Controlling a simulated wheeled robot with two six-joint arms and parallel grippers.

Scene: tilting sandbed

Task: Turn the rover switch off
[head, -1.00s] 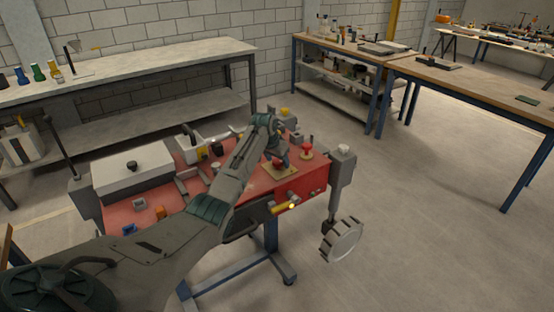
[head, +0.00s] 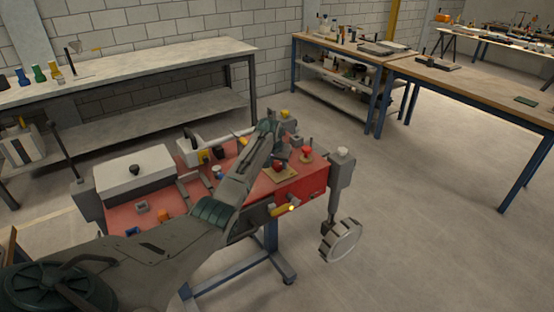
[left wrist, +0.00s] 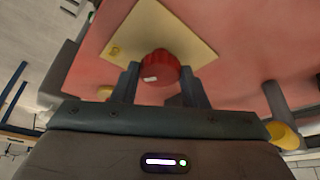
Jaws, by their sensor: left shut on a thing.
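The red ribbed knob (left wrist: 158,68) of a switch stands on a pale yellow plate (left wrist: 172,22) in the left wrist view. It has a small white mark on its side. My left gripper (left wrist: 159,88) is shut on this knob, one dark finger on each side. In the head view the same plate (head: 279,173) lies on the red top of the rover, and my left gripper (head: 279,162) is above it. My arm and fingers partly hide the knob there. I cannot read the switch position. My right gripper is not in view.
Another red knob (head: 306,152) stands close right of the plate. A white box (head: 134,173) covers the left of the red top. A yellow handle (head: 284,209) sticks out in front. A toothed wheel (head: 341,240) hangs at the right. Floor to the right is clear.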

